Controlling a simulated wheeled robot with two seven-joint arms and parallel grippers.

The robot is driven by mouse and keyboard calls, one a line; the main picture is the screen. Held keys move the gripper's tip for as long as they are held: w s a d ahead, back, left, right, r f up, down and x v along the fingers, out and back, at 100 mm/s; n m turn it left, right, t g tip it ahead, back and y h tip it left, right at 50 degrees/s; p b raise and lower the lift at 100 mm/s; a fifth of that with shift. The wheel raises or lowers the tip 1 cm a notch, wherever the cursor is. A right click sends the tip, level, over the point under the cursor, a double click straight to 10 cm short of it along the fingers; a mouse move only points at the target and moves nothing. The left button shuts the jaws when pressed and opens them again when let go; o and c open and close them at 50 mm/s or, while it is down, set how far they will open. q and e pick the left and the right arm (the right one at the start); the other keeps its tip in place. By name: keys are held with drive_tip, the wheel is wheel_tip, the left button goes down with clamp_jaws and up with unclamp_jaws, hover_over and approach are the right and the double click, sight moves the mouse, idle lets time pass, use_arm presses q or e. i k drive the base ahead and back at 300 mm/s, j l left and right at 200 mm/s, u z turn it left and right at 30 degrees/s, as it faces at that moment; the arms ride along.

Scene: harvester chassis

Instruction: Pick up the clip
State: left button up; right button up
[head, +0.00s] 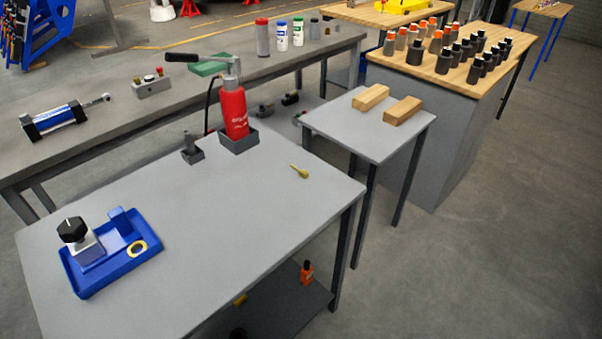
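No thing in the head view is plainly a clip. A small yellow piece (299,171), thin at one end and thicker at the other, lies on the grey front table (215,215) near its right corner. It may be the clip, but it is too small to tell. A blue tray (120,270) on the left of the same table holds a grey block with a black knob (72,231), a blue upright piece (121,220) and a yellow ring (137,248). Neither of my grippers is in view.
A red bottle (234,112) stands in a grey holder at the table's back edge, beside a small dark holder (192,150). A side table (345,128) bears two wooden blocks. Several bottles stand on a wooden-topped cabinet (415,73). The front table's middle is clear.

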sight(304, 173)
drive_tip(key=i+l+u, duration=0.1)
drive_tip(key=u, duration=0.4)
drive_tip(key=l+u, duration=0.3)
drive_tip(key=u, duration=0.15)
drive_tip(key=l+u, duration=0.25)
drive_tip(key=l, duration=0.65)
drive_tip(key=l+u, duration=0.3)
drive_tip(key=l, duration=0.55)
drive_tip(key=k+l, duration=0.1)
drive_tip(key=l, duration=0.55)
drive_tip(key=k, duration=0.05)
